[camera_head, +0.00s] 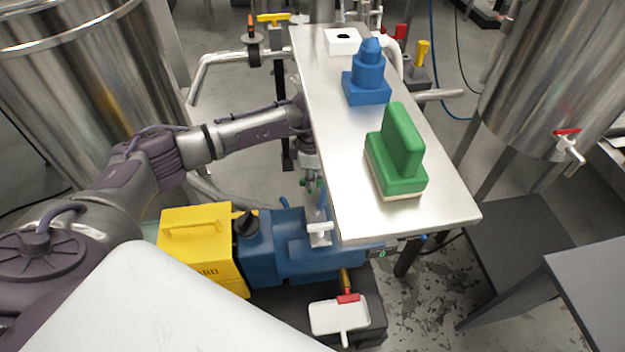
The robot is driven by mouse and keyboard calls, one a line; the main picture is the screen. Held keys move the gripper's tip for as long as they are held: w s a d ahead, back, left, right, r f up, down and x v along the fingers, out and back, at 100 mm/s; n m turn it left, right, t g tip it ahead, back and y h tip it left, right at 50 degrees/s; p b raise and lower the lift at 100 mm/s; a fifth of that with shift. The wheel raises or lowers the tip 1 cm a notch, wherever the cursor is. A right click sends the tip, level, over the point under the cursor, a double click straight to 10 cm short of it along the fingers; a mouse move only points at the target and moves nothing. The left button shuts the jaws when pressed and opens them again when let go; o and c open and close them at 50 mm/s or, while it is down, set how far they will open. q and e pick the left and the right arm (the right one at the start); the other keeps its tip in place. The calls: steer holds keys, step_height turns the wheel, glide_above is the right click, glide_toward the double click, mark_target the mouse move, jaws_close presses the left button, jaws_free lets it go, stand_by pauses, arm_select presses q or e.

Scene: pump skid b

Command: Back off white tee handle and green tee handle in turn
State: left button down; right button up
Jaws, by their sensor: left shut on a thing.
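The white tee handle (319,228) stands on the blue pump body, just below the near left corner of the steel table. Nothing is touching it. My left gripper (311,180) reaches in beside the table's left edge, pointing down. It is shut on a small green part, which looks like the green tee handle (319,183); only its ends show at the fingers. The rest of that handle is hidden by the gripper. My right gripper is not in view.
The steel table (345,185) carries a green block (402,145), a blue stepped block (368,80) and a white block (342,41). A yellow box (195,240) adjoins the blue pump (290,262). A white tray (330,318) lies in front. Steel tanks stand on both sides.

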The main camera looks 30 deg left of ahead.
arm_select(q)
steer(key=shift+r+n, duration=0.1)
steer(key=shift+n, duration=0.3)
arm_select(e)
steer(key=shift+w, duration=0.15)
arm_select(q)
steer(key=shift+n+p, duration=0.35)
steer(key=shift+n, duration=0.85)
steer(key=c, duration=1.2)
jaws_free()
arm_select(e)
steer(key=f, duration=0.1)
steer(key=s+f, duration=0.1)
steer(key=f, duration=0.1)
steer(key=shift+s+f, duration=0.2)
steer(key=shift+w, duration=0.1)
